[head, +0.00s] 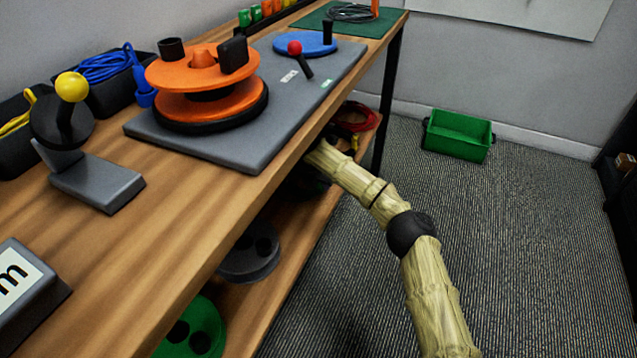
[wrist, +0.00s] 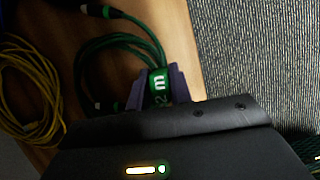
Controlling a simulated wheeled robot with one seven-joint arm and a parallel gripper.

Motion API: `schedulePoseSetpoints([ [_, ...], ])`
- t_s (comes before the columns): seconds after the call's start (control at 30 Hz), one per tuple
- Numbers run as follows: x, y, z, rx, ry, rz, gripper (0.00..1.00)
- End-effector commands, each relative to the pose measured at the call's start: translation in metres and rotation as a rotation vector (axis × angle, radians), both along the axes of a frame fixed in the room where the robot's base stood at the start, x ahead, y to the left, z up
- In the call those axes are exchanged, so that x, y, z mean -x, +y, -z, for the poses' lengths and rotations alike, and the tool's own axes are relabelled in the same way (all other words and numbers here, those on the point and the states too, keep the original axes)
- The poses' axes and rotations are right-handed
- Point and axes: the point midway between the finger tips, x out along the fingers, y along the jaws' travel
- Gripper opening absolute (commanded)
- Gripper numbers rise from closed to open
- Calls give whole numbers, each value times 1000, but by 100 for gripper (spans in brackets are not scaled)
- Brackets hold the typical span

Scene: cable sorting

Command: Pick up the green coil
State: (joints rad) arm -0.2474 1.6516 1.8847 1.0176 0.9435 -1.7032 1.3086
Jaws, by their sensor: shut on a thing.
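The green coil (wrist: 118,40) lies on the wooden lower shelf in the wrist view, its cable looping out to the left with dark connector ends. A green band with white lettering wraps its near part. The purple fingers of my gripper (wrist: 157,88) are shut on the coil at this banded part. In the head view my arm reaches under the tabletop, and its edge hides my gripper and the green coil there.
A yellow cable coil (wrist: 42,75) lies left of the green one. On the lower shelf a red coil (head: 355,115), a grey reel (head: 248,262) and a green reel (head: 192,335) show. A green bin (head: 457,138) stands on the open carpet. The tabletop edge (head: 262,190) overhangs the shelf.

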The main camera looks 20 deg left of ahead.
Motion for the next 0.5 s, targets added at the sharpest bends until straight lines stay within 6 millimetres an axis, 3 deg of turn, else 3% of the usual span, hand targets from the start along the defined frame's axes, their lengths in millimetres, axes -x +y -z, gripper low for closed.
schedulePoseSetpoints([
  [0.2,-1,0,-30,-1,-2,1,0],
  [0.5,25,-16,-26,-1,-1,-3,0],
])
